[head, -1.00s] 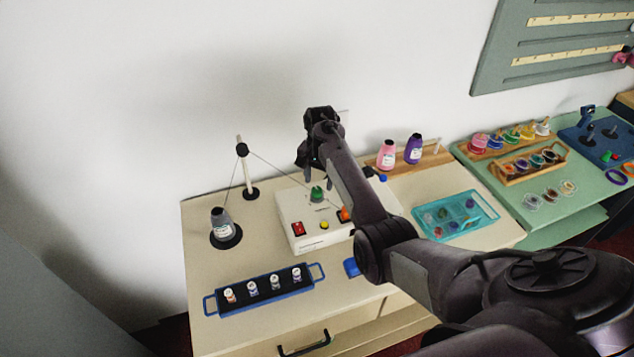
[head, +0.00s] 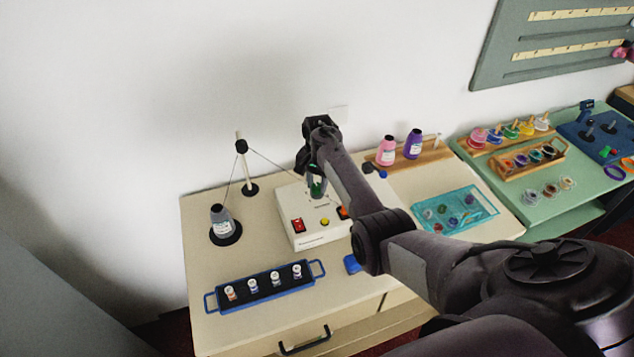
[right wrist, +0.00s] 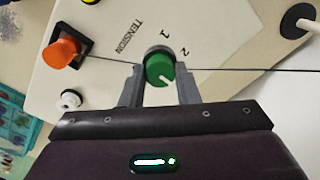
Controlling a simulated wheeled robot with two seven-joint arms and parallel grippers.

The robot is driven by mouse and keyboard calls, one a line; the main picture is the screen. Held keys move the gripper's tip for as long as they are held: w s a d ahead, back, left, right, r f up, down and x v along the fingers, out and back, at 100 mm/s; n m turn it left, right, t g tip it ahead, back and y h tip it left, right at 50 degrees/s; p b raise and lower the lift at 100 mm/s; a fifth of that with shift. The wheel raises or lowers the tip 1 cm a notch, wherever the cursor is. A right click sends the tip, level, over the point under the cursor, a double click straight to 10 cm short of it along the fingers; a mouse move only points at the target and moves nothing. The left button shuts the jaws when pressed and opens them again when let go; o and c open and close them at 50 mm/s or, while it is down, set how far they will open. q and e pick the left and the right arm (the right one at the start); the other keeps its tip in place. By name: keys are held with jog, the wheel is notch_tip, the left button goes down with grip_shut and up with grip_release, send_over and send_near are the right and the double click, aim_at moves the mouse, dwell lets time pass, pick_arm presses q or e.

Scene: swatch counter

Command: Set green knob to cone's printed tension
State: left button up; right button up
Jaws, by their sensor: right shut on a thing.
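The green knob (right wrist: 160,70) sits on top of the white winder box (head: 298,230), beside the printed word TENSION and the numerals 1 and 2. It also shows in the head view (head: 317,190). My right gripper (right wrist: 160,82) is shut on the knob, one finger on each side; it also shows in the head view (head: 316,183). The knob's white pointer line shows, but other numerals are hidden. The grey cone (head: 220,222) stands upright on a black round base at the left; its label is too small to read. My left gripper is not in view.
A thread runs from the cone over a post (head: 241,160) to the box, close to my gripper. The box also bears a red switch (head: 298,225), a yellow button (head: 325,222) and an orange part (right wrist: 61,52). A blue rack (head: 262,290) with small spools stands in front.

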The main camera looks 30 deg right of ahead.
jog(key=shift+n, duration=0.7)
jog(key=n+p, duration=0.1)
jog(key=n, duration=0.4)
jog(key=shift+p, duration=0.3)
jog(key=n, duration=0.4)
jog(key=shift+n, duration=0.4)
jog(key=n, duration=0.6)
pick_arm(q)
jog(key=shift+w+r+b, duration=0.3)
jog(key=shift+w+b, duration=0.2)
jog(key=shift+b, duration=0.05)
pick_arm(e)
jog(key=n, duration=0.6)
jog(key=shift+n, duration=0.4)
